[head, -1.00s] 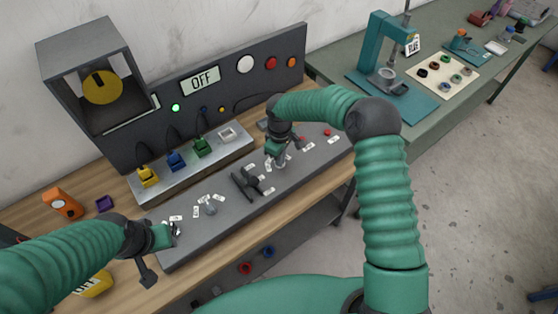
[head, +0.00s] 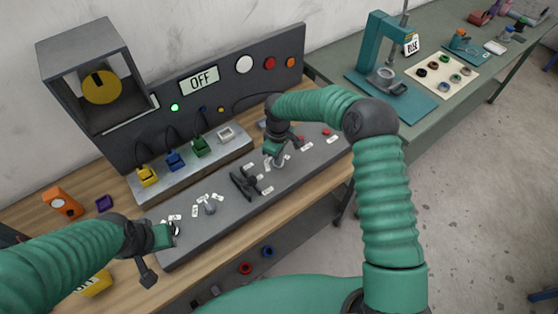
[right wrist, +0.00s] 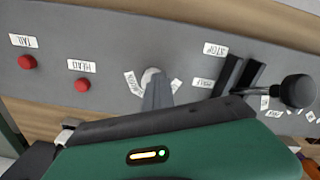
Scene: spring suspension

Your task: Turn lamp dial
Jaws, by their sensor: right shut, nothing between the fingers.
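A grey control panel (head: 235,215) lies along the bench front. A small round dial (right wrist: 150,76) with tilted labels beside it shows in the right wrist view; I cannot tell if it is the lamp dial. My right gripper (head: 277,158) is shut and empty, its fingers (right wrist: 157,95) at this dial and partly covering it; contact is unclear. Another small grey dial (head: 209,207), ringed by white labels, sits farther left on the panel. My left gripper (head: 174,230) is by the panel's left end, its jaws too small to judge.
A black lever (head: 244,183) stands just left of my right gripper; its knob (right wrist: 298,90) shows close in the wrist view. Red buttons (right wrist: 82,85) labelled HEAD and TAIL lie on the other side. Behind stands an upright console with an OFF display (head: 199,80).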

